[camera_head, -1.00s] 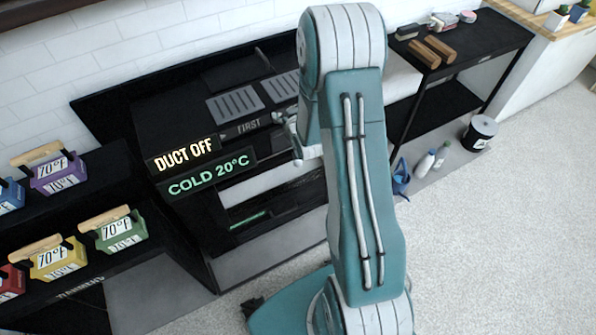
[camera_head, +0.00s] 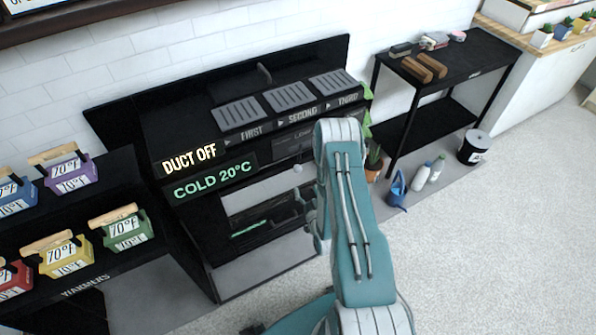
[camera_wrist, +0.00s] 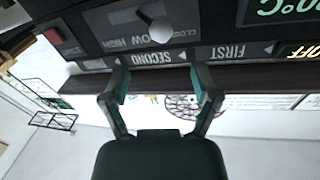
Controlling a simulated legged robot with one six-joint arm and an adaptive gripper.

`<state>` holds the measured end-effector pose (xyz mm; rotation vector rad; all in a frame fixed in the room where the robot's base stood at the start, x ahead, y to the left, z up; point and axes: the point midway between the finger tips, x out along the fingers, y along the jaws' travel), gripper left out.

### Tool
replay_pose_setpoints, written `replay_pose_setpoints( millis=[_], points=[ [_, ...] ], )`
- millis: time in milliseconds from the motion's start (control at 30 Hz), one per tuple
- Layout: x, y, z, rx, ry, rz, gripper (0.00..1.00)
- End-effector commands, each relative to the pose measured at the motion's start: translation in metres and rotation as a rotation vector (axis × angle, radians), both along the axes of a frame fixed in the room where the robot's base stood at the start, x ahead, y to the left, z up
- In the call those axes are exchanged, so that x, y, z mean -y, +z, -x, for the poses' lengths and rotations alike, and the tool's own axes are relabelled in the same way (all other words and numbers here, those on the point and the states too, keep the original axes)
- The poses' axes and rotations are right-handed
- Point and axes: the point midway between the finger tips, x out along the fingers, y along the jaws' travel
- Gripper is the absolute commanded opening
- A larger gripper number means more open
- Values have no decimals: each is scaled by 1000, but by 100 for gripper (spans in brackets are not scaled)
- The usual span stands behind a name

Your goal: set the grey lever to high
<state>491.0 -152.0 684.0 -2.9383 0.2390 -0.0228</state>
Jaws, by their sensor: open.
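The grey lever (camera_wrist: 157,27) has a round knob and shows upside down in the wrist view, on a dark panel marked CLOSED, LOW and HIGH. Its knob lies by the LOW mark, apart from HIGH. In the head view its small grey knob (camera_head: 297,168) shows left of my arm. My gripper (camera_wrist: 159,82) is open and empty, its two fingers spread below the lever in the wrist view, not touching it. In the head view, my gripper is mostly hidden by my arm.
A black stove unit has FIRST, SECOND and THIRD grates (camera_head: 289,96) and a sign reading DUCT OFF (camera_head: 189,160) and COLD 20°C. A red button (camera_wrist: 54,36) is on the panel. Toaster-like boxes (camera_head: 65,253) stand at left. Open floor (camera_head: 500,250) lies at right.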

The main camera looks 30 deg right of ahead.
Motion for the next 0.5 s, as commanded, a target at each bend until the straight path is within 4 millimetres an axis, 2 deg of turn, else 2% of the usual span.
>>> replay_pose_setpoints(
  millis=[300,500],
  points=[
    [8,1,-60,3,1,3,78],
    [13,1,-85,1,1,2,78]
  ],
)
